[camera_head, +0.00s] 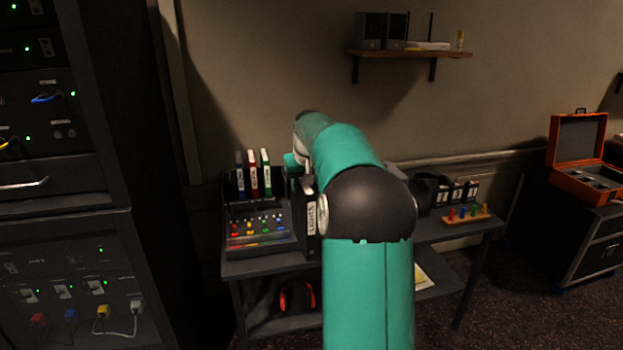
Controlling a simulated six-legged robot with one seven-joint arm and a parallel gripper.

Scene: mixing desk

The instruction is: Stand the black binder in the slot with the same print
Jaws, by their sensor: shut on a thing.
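The black binder (309,222) stands upright, with a white printed label on its spine; the print is too small to read. It is at the right end of the mixing console, partly behind my arm. My gripper (301,184) is at the binder's top and is shut on it; the fingers are mostly hidden. Blue (240,178), red (253,176) and green (266,174) binders with white labels stand in a row behind the console. I cannot make out an empty slot or its print.
The mixing console (262,240) with coloured knobs fills the desk's left part. White-labelled dark items (457,193) and a wooden peg board (467,217) are on the right. A shelf (410,53) hangs above. A rack (60,180) stands left, an orange case (578,160) far right.

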